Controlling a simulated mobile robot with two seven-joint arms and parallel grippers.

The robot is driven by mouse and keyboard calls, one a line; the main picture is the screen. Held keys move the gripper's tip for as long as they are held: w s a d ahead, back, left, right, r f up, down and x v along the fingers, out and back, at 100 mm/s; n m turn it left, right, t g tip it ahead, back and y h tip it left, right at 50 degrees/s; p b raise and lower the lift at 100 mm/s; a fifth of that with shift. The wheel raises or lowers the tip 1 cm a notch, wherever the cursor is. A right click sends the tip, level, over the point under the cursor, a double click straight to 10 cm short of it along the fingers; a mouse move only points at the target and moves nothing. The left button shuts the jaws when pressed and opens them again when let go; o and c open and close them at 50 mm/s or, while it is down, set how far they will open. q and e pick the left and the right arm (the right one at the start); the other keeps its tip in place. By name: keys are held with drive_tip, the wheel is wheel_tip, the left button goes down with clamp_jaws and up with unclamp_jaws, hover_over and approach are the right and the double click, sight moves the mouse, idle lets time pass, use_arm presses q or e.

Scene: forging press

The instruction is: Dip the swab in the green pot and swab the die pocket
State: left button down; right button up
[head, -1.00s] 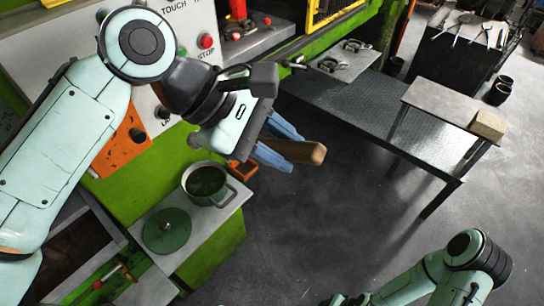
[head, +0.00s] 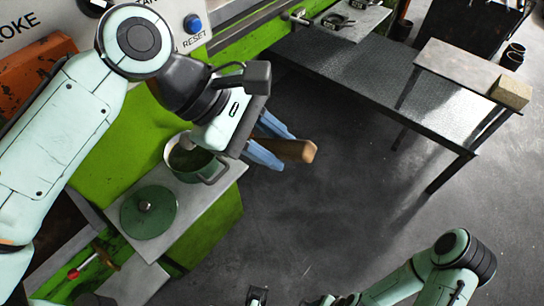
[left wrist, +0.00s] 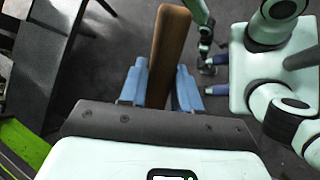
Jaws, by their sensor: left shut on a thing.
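My left gripper (head: 280,146) is shut on the swab's brown wooden handle (head: 298,151), whose end sticks out past the blue fingers. The handle also shows between the fingers in the left wrist view (left wrist: 170,45). The green pot (head: 212,172) stands open on a light shelf, below and left of the gripper. A pale rounded thing (head: 172,147) shows at the pot's left rim; it may be the swab's head, but the gripper hides the link. I cannot make out the die pocket. My right arm is at the lower right; its gripper's state is unclear.
The green lid (head: 148,212) lies on the shelf (head: 215,200) beside the pot. A dark metal table (head: 375,100) stands to the right, with a raised plate and a tan block (head: 511,91). The grey floor between is clear.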

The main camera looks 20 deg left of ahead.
use_arm(q)
drive_tip(key=shift+s+a+f, duration=0.1)
drive_tip(key=shift+a+f, duration=0.1)
drive_tip(key=shift+f, duration=0.1)
drive_tip(key=a+f+b, duration=0.1)
drive_tip(key=w+a+f+b, duration=0.1)
drive_tip(key=a+f+b, duration=0.1)
drive_tip(key=shift+w+a, duration=0.3)
wheel_tip(320, 180, down, 3)
drive_tip(key=shift+a+b, duration=0.15)
drive_tip(key=shift+b, duration=1.05)
drive_tip(key=shift+w+a+f+b, duration=0.1)
drive_tip(key=shift+a+f+b, duration=0.05)
drive_tip(key=shift+f+b, duration=0.85)
drive_tip(key=shift+f, duration=0.15)
drive_tip(key=shift+f, duration=0.5)
idle(0.7)
